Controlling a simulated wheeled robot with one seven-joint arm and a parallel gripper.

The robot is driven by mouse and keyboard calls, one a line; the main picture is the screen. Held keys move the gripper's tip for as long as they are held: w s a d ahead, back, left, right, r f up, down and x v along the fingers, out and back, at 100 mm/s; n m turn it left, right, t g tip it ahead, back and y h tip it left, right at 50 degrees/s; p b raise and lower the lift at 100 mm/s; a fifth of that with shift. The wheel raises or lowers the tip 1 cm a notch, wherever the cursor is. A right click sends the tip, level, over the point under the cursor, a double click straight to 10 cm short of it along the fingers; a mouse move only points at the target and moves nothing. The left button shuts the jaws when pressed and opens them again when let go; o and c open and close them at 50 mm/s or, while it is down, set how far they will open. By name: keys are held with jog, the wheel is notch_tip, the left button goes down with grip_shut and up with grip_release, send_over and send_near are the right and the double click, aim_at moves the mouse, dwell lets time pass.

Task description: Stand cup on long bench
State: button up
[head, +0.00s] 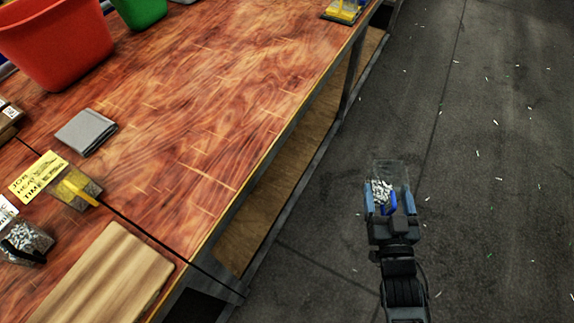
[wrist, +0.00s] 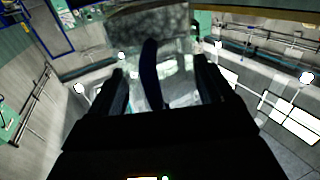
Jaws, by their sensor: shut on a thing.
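A clear cup (head: 388,170) with white pellets and a blue handle is in my gripper (head: 389,196). The fingers are shut on it, one on each side, and it is held out over the floor, right of the bench. In the wrist view the clear cup (wrist: 178,70) and its dark blue handle sit between the fingers of my gripper (wrist: 159,75). The long bench (head: 220,100) has a reddish wood top and runs from lower left to upper right. The cup is apart from it.
On the bench are a red bin (head: 60,45), a green bin (head: 140,10), a grey flat square (head: 85,131), a yellow-handled clear cup (head: 78,192), a black-handled cup of pellets (head: 28,240) and a wooden board (head: 110,275). The middle bench top is clear. Pellets dot the floor.

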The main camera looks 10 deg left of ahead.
jog(key=s+a+r+n+g+y+p, duration=0.1)
jog(key=s+a+r+n+g+y, duration=0.2)
jog(key=a+r, duration=0.5)
jog(key=s+a+r+n+y+p, duration=0.15)
jog(key=a+r+y, duration=0.35)
jog(key=a, duration=0.7)
jog(key=s+a+r+n+g+y+p, duration=0.1)
jog(key=s+a+r+n+g+y, duration=0.2)
jog(key=a+r, duration=0.5)
jog(key=shift+n+t+y, duration=0.3)
jog(key=shift+n+t, duration=0.05)
jog(key=shift+t, duration=0.05)
jog(key=shift+w+a+f+b, duration=0.2)
jog(key=shift+a+f+b, duration=4.4)
jog(key=shift+a+f, duration=1.9)
jog(key=shift+a, duration=0.1)
jog(key=shift+f, duration=0.1)
jog(key=o, duration=1)
jog(key=shift+r, duration=0.2)
